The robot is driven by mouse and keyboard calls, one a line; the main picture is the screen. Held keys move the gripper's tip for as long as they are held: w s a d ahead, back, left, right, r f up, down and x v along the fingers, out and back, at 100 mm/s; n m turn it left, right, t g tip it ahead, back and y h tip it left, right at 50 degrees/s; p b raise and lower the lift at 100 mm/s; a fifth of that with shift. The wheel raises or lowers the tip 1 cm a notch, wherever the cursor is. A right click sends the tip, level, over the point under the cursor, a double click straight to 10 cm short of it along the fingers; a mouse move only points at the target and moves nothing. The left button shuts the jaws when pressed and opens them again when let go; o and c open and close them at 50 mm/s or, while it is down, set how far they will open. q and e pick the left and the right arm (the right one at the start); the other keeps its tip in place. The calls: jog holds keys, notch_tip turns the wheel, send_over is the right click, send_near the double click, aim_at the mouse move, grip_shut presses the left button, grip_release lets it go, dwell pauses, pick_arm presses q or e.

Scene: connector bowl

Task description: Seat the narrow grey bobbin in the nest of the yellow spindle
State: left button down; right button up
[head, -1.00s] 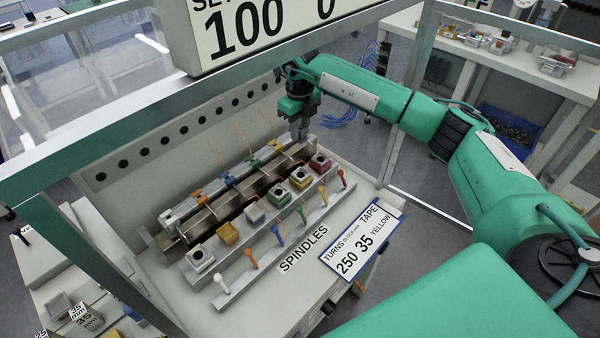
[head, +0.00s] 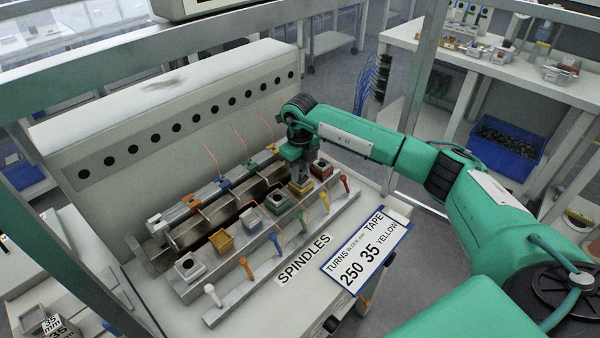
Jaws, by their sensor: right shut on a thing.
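The yellow spindle (head: 300,188) is a small yellow block in the diagonal row of coloured spindles, between the green and red ones. My right gripper (head: 302,178) points down directly over the yellow spindle, its fingers at or just above the nest. It is shut on a small grey thing, which I take to be the narrow grey bobbin; the fingers mostly hide it. I cannot tell whether it touches the nest. My left gripper is not in view.
The green spindle (head: 277,203) and red spindle (head: 321,171) stand close on either side. A rail with coloured levers, including a yellow lever (head: 325,201), runs in front. A grey machine housing (head: 150,140) stands behind. A card (head: 367,252) reads 250, 35, YELLOW.

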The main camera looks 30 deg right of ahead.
aim_at(300, 170)
jog(key=shift+r, duration=0.1)
jog(key=shift+f, duration=0.2)
jog(key=o, duration=0.7)
jog(key=shift+o, duration=1.2)
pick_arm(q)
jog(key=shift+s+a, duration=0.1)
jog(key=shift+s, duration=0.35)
pick_arm(e)
jog(key=shift+r, duration=0.15)
pick_arm(q)
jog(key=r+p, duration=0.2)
jog(key=p, duration=0.1)
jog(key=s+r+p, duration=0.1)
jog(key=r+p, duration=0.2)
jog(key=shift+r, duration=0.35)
pick_arm(e)
notch_tip(300, 170, up, 12)
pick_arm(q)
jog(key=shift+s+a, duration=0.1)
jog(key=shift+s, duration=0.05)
pick_arm(e)
jog(key=shift+s, duration=0.1)
